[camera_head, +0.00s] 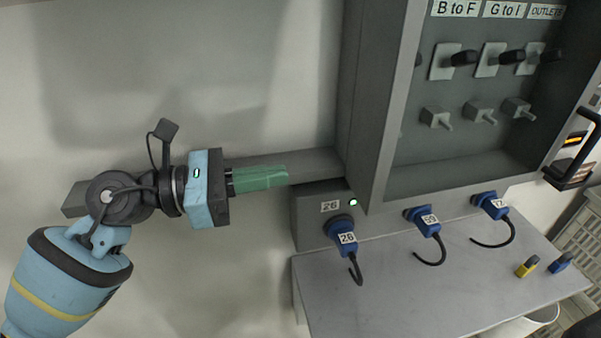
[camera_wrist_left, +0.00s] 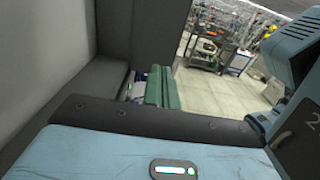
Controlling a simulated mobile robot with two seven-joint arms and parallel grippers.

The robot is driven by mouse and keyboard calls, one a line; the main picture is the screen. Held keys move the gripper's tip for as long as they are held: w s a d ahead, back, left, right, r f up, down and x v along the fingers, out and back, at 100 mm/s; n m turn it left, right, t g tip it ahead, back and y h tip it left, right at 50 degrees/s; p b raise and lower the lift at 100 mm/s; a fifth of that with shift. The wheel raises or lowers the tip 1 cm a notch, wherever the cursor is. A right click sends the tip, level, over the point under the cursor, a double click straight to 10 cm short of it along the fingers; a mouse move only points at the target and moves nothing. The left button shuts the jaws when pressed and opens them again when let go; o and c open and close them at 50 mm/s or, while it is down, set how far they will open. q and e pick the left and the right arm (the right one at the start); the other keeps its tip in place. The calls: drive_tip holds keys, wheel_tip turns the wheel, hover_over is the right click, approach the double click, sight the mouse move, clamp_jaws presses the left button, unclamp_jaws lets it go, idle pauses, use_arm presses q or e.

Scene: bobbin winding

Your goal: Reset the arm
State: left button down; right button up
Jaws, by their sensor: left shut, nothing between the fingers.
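My left gripper (camera_head: 286,177) comes in from the left in the head view, with green fingers pressed together and nothing between them. It is in front of the wall, left of the grey cabinet and just above and left of the grey box marked 26 (camera_head: 309,217). The green fingers also show in the left wrist view (camera_wrist_left: 161,88), beside a dark grey surface. My right gripper is not clearly seen in either view.
The open grey cabinet (camera_head: 377,120) holds switches (camera_head: 445,61) and levers. Blue plugs with black cables, marked 26 (camera_head: 346,238), 25 (camera_head: 429,222) and 17 (camera_head: 494,206), sit above a grey shelf (camera_head: 400,305). A yellow piece (camera_head: 527,266) and a blue piece (camera_head: 560,263) lie at its right.

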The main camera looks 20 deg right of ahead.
use_arm(q)
drive_tip(key=a, duration=0.2)
drive_tip(key=shift+a+r, duration=0.1)
drive_tip(key=shift+a, duration=0.25)
use_arm(e)
drive_tip(key=shift+a+f, duration=0.1)
drive_tip(key=shift+f, duration=0.15)
drive_tip(key=shift+w+r, duration=0.1)
drive_tip(key=shift+w, duration=0.05)
